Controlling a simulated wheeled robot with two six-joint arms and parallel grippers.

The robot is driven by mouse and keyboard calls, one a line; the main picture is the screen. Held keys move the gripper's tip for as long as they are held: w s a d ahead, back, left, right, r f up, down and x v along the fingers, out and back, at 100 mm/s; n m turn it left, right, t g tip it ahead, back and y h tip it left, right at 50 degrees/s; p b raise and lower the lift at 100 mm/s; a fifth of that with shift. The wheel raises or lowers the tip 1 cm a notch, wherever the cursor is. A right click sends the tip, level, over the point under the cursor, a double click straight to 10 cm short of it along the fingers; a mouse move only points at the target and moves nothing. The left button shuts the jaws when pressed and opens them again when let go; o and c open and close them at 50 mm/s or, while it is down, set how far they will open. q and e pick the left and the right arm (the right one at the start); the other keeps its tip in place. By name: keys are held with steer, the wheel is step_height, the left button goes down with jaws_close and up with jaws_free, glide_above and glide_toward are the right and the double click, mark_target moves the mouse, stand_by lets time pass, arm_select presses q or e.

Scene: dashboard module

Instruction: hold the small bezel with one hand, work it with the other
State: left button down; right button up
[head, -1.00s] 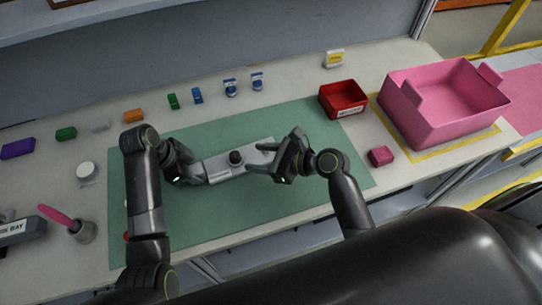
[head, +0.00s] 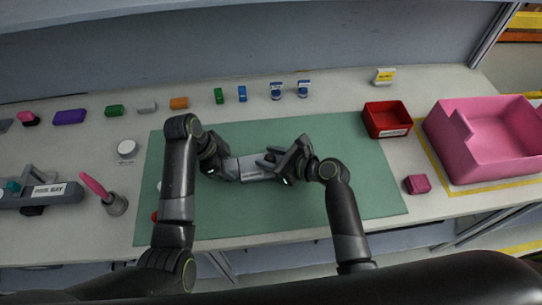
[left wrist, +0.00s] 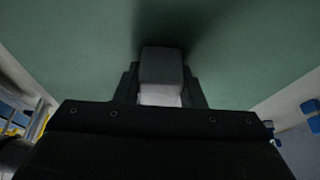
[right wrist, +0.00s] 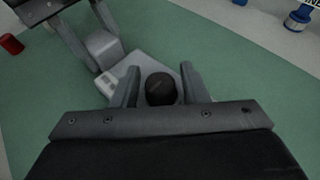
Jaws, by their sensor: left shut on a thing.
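The small bezel (head: 254,170) is a light grey plate with a white label and a black round knob. It is held over the green mat. My left gripper (head: 232,169) is shut on its left end; in the left wrist view the fingers hide most of it. In the right wrist view the bezel (right wrist: 131,72) shows with its black knob (right wrist: 161,90) between the fingers of my right gripper (right wrist: 160,82). Those fingers are apart, one on each side of the knob, with what looks like a narrow gap. In the head view they partly cover the knob.
The green mat (head: 330,190) is largely clear. A red bin (head: 386,121) and a pink crate (head: 480,150) stand to the right, with a pink block (head: 417,184) in front. Several small coloured blocks line the back. A grey cup (head: 116,205) with a pink-handled tool is at left.

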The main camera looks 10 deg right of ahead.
mark_target(270, 157)
steer(key=c, duration=0.7)
steer(key=shift+c, duration=0.2)
steer(key=shift+r, duration=0.1)
steer(key=shift+r, duration=2.95)
arm_select(q)
steer(key=c, duration=0.8)
jaws_free()
steer(key=shift+c, duration=0.2)
